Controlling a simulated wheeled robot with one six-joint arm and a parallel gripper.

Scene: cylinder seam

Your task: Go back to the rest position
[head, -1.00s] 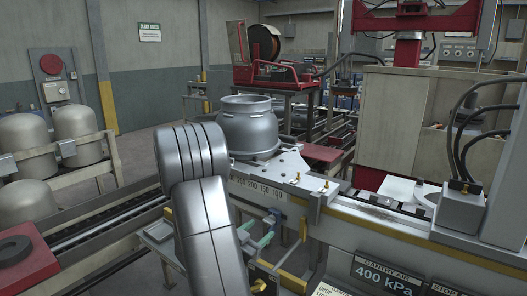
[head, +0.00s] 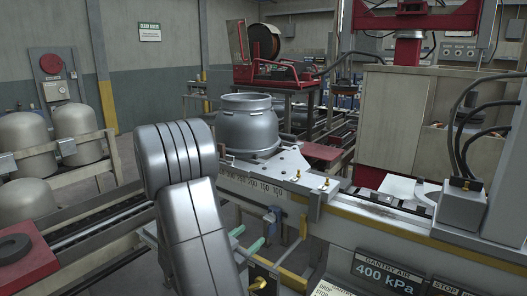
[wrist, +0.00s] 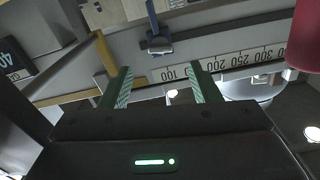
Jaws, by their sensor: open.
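My gripper (wrist: 161,88) is open and empty in the wrist view, its two green ribbed fingers spread apart. The fingers face the machine's side rail with its number scale (wrist: 240,64). In the head view my arm's grey links rise at the lower centre, and the green fingertips (head: 247,240) show partly behind them, below the scale (head: 262,187). A grey metal cylinder shell (head: 247,124) stands upright on the machine bed, apart from my gripper.
A blue clamp handle (wrist: 157,38) juts from the rail close to my fingers. A gauge panel reading 400 kPa (head: 385,272) is at lower right. Several domed shells (head: 78,133) rest on a rack at left, with a red block (head: 22,262) below them.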

